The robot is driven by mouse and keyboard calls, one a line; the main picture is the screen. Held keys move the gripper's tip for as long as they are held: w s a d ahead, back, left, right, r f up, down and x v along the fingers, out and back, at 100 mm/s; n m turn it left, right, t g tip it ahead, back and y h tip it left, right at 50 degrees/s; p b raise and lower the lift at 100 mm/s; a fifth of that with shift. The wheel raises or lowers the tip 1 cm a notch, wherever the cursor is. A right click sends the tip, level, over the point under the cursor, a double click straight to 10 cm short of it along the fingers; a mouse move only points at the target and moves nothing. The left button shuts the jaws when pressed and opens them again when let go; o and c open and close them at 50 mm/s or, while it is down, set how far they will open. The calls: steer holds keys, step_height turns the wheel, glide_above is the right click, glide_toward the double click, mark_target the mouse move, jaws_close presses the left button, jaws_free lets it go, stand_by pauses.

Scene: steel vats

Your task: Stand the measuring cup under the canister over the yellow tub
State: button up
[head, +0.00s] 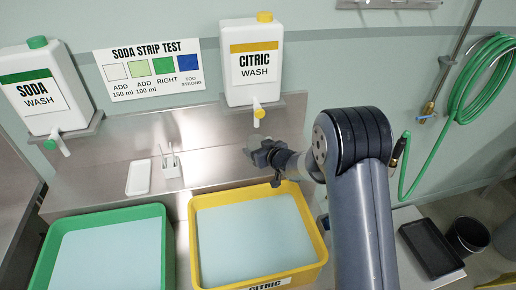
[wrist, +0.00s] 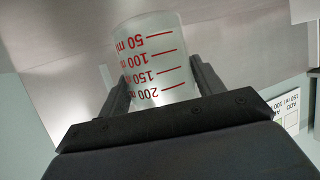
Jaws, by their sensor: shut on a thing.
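My gripper (head: 264,154) is shut on the measuring cup (wrist: 160,60), a clear cup with red marks from 50 to 200 ml. In the wrist view the cup sits between the two fingers, its lettering upside down. In the head view the cup is hard to make out at the fingers. The white citric wash canister (head: 252,88) with a yellow cap is on a wall shelf. Its yellow-tipped tap (head: 259,113) is above my gripper. The yellow tub (head: 197,243), full of pale liquid, is below and in front. I cannot tell whether the cup holds liquid.
The soda canister (head: 37,92) and green tub (head: 46,266) are on the left. A white tray (head: 138,178) and a small holder with strips (head: 171,166) lie on the steel ledge. The soda strip chart (head: 150,70) is on the wall. A black tray (head: 431,250) is at right.

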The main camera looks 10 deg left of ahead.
steer(key=shift+f+b, duration=0.5)
steer(key=shift+f, duration=0.15)
steer(key=o, duration=1.1)
steer(key=shift+c, duration=0.2)
steer(key=shift+r, duration=0.1)
steer(key=b+v, duration=0.2)
steer(key=v, duration=0.8)
steer(key=shift+s+d, duration=0.25)
steer(key=shift+d, duration=0.05)
